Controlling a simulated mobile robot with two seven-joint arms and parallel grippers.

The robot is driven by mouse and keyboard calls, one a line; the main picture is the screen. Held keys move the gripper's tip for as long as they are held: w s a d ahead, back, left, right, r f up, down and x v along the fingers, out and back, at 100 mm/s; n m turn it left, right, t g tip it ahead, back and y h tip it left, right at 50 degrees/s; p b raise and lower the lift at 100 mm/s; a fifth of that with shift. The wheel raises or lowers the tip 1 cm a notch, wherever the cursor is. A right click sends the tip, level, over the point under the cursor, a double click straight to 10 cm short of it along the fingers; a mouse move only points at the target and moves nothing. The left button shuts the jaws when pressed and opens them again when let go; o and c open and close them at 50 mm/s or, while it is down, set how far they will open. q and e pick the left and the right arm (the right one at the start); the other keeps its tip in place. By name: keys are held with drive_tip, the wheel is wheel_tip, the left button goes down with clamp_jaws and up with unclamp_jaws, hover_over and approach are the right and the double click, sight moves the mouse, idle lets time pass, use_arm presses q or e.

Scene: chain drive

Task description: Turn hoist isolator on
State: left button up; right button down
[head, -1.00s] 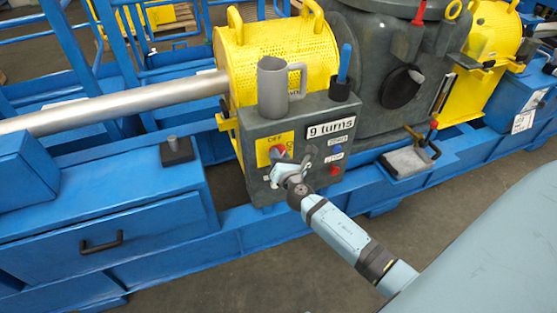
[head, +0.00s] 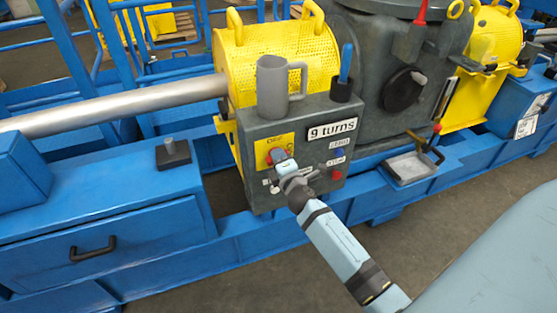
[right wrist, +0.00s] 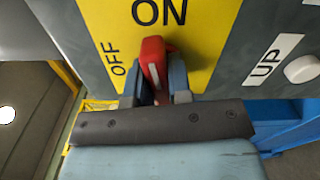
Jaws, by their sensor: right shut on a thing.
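The hoist isolator is a red handle (right wrist: 152,62) on a yellow plate (right wrist: 205,30) marked ON and OFF. In the right wrist view the handle stands almost upright, leaning slightly left, with ON above it and OFF to its left. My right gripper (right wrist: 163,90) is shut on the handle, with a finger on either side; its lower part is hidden. In the head view my right gripper (head: 277,159) is at the yellow plate (head: 287,141) on the grey control box (head: 300,125), covering most of the handle. My left gripper is not in view.
A white knob (right wrist: 303,69) beside an UP label is right of the plate. A grey mug (head: 273,88) and a blue-handled tool (head: 346,62) in a dark holder stand on the box. A red button (head: 336,175) is low on its front.

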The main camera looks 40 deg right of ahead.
drive_tip(key=shift+m, duration=0.9)
drive_tip(key=c, duration=1)
unclamp_jaws()
drive_tip(key=shift+c, duration=0.2)
